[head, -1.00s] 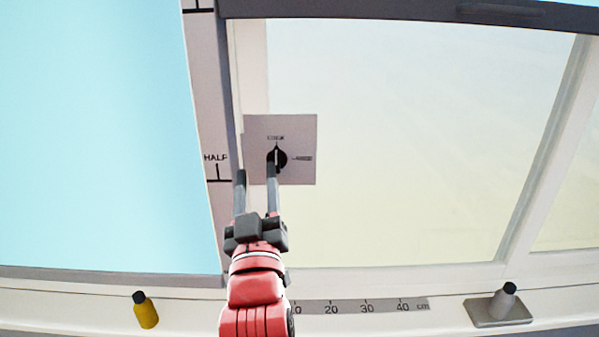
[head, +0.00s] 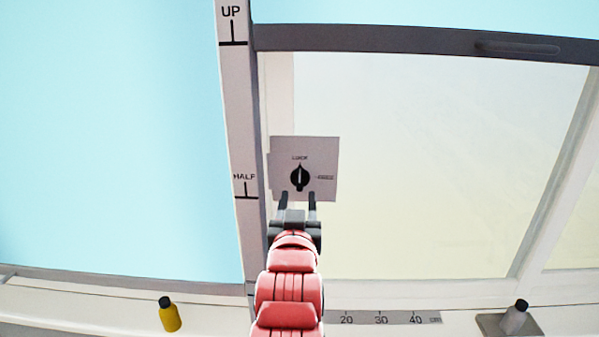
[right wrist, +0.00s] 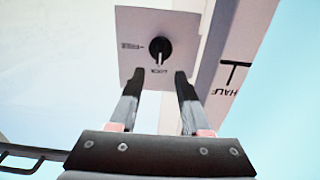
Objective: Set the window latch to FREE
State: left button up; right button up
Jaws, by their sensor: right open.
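The window latch is a round black knob (head: 300,177) on a grey square plate (head: 325,150). In the head view its white pointer line stands upright, toward the word LOCK above it; a second label, too small to read surely, is at its right. The knob also shows in the right wrist view (right wrist: 158,52), upside down, with LOCK below it. My right gripper (head: 298,195) is open and empty, its fingers just below the knob in the head view and apart from it. In the wrist view the fingertips (right wrist: 158,76) lie either side of the knob's line. My left gripper is not in view.
A post marked UP and HALF (head: 243,130) stands left of the plate. The window pane (head: 430,170) is at the right under a grey rail (head: 420,42). On the sill are a yellow bottle (head: 169,315), a ruler (head: 385,318) and a grey block with a dark-capped piece (head: 513,318).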

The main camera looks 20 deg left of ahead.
aim_at(300, 178)
jog(key=p+x, duration=0.1)
jog(key=x, duration=0.5)
jog(key=shift+r+p, duration=0.15)
jog(key=shift+p, duration=0.2)
jog(key=shift+w+a, duration=0.15)
jog(key=shift+w, duration=0.5)
grip_shut()
